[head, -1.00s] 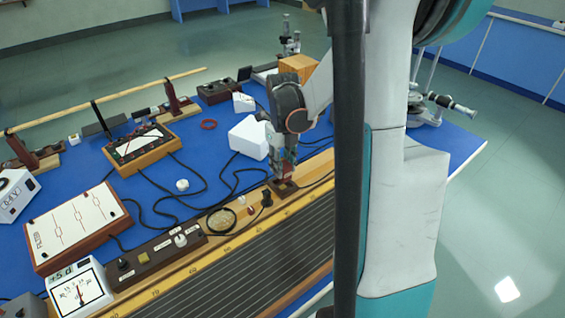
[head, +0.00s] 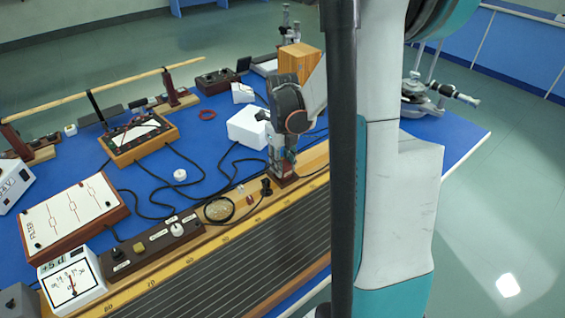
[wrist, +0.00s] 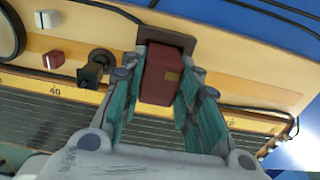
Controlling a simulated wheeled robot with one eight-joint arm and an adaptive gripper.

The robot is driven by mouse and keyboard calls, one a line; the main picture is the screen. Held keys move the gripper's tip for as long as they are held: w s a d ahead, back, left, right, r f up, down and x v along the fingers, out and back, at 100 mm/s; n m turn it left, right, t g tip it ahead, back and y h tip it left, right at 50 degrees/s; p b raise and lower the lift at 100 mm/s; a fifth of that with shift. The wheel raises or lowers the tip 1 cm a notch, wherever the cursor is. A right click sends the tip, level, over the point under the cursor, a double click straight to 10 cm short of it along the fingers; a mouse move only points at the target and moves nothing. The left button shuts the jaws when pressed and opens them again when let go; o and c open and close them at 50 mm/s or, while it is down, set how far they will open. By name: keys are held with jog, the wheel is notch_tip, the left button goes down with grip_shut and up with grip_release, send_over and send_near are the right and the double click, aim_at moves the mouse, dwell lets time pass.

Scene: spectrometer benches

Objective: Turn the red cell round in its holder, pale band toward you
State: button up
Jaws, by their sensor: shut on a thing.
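The red cell (wrist: 160,82) is a dark red block with a small dull yellowish patch on its upper face in the wrist view. My gripper (wrist: 160,90) is shut on it, one teal-padded finger on each side. The cell's far end meets the dark brown holder (wrist: 180,41); I cannot tell how deep it sits. In the head view my gripper (head: 281,160) points down at the holder (head: 285,182) on the wooden rail, and its fingers mostly hide the cell. I see no clear pale band.
A black knob-like post (wrist: 95,68) stands close left of the gripper. A small red-and-white piece (wrist: 53,60) and a white one (wrist: 47,19) lie farther left. A white box (head: 248,128) stands behind the holder. Black cables cross the blue bench.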

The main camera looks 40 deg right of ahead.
jog(key=o, duration=1.2)
jog(key=shift+o, duration=0.2)
notch_tip(320, 180, up, 12)
